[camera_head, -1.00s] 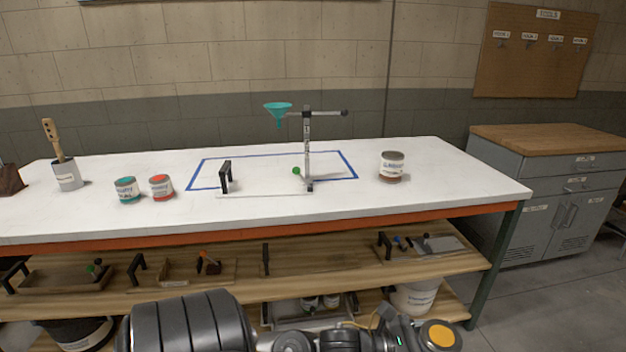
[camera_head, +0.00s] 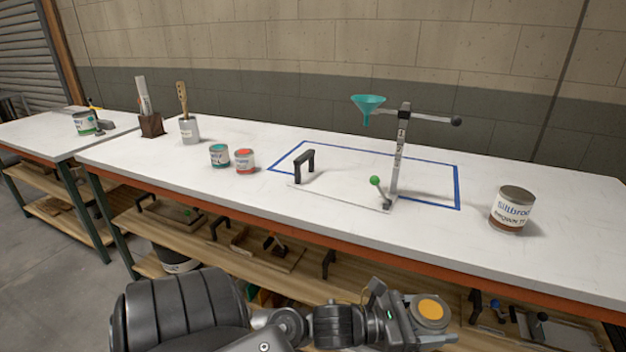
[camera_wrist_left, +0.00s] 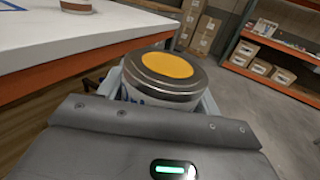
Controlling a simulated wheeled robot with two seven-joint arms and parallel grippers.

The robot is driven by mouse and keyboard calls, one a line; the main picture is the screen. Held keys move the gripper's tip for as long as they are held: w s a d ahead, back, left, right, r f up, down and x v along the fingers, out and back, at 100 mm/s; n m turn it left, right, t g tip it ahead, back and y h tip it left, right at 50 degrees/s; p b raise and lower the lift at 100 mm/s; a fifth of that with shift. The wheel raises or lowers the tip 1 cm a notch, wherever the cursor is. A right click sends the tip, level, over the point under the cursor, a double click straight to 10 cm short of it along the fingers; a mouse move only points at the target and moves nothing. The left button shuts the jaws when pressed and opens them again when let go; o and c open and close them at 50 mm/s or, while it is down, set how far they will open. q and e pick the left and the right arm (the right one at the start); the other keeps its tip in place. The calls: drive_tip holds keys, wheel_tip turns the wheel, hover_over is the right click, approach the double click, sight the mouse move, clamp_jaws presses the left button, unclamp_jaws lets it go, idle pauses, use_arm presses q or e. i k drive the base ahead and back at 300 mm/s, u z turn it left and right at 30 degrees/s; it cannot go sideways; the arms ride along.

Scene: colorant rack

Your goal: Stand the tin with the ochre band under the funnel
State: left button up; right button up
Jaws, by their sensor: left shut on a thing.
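My left gripper (camera_head: 426,318) is shut on a tin (camera_head: 430,309) with an ochre disc on its silver lid. The tin is upright or nearly so, in front of the bench. In the left wrist view the tin (camera_wrist_left: 168,70) sits between the fingers, and its side band is hidden. The teal funnel (camera_head: 368,103) hangs from the arm of a grey stand (camera_head: 397,165) on the bench, over a blue taped outline (camera_head: 458,187). The space below the funnel is empty. My right gripper is not in view.
A brown-banded tin (camera_head: 512,212) stands right of the stand. A black handle (camera_head: 304,166) and a green-knobbed lever (camera_head: 376,182) are on the stand's base. Teal (camera_head: 219,155) and red (camera_head: 245,161) tins stand to the left. The bench front (camera_head: 330,225) is clear.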

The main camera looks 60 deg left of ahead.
sight(361, 192)
drive_tip(key=u, duration=0.7)
drive_tip(key=i, duration=0.65)
drive_tip(key=u, duration=0.6)
